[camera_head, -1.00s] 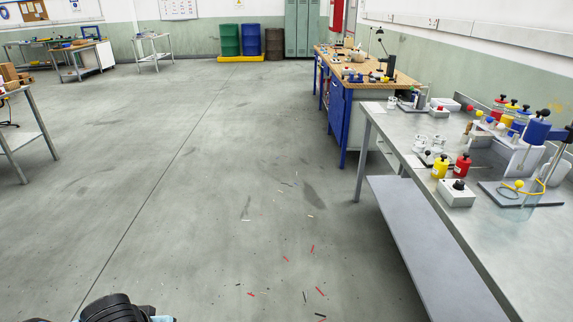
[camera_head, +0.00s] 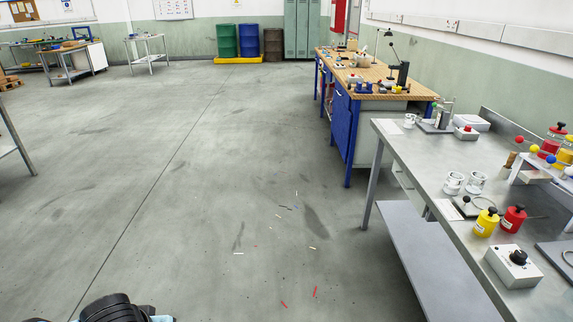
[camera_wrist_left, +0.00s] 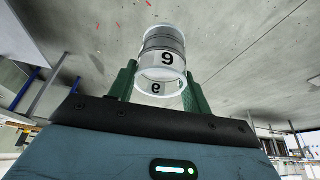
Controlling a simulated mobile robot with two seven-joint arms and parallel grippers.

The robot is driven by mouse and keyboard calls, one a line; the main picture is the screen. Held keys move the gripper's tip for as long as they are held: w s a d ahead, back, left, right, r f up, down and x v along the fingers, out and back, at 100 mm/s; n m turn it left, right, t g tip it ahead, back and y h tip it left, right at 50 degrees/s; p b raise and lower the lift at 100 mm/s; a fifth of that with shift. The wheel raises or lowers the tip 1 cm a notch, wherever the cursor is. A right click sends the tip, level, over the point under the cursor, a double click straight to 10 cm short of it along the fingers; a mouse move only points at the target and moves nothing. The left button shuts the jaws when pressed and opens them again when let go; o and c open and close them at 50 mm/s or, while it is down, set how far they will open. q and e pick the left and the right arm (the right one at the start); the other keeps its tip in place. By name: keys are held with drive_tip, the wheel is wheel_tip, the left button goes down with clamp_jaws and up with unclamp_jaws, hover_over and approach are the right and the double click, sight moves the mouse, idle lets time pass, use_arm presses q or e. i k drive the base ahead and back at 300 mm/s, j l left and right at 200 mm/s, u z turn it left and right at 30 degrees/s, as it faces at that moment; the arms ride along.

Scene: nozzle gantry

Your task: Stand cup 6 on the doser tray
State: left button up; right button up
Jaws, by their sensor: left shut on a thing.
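In the left wrist view my left gripper (camera_wrist_left: 158,92) has its green fingers shut on a clear cup (camera_wrist_left: 164,62). The cup's white label bears a black digit that looks like a 9 in the picture, or a 6 the other way up. The floor shows behind it. My right gripper is not in view. In the head view a stand on a dark grey base (camera_head: 432,128) is at the bench's far end, with a small cup (camera_head: 409,121) beside it. I cannot tell which item is the doser tray.
The steel bench (camera_head: 408,153) runs along the right. It carries two cups (camera_head: 453,183) (camera_head: 477,182), a yellow bottle (camera_head: 486,223), a red bottle (camera_head: 513,219) and a control box (camera_head: 514,266). A lower shelf (camera_head: 425,255) juts below.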

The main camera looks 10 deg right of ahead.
sight(485, 205)
drive_tip(key=i+j, duration=0.1)
drive_tip(key=i, duration=2.85)
drive_tip(key=l+z, duration=0.1)
drive_tip(key=z, duration=3.6)
